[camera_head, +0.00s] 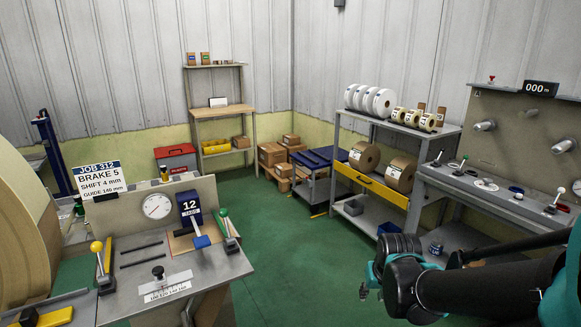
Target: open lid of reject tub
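Nothing can be seen held.
The machine bench (195,265) with levers and a dial fills the left front. A shelf with rolls (385,120) and a control bench (500,200) line the right. Cardboard boxes (272,155) and a blue-topped cart (318,158) stand behind. Green floor (300,240) is clear in the middle.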

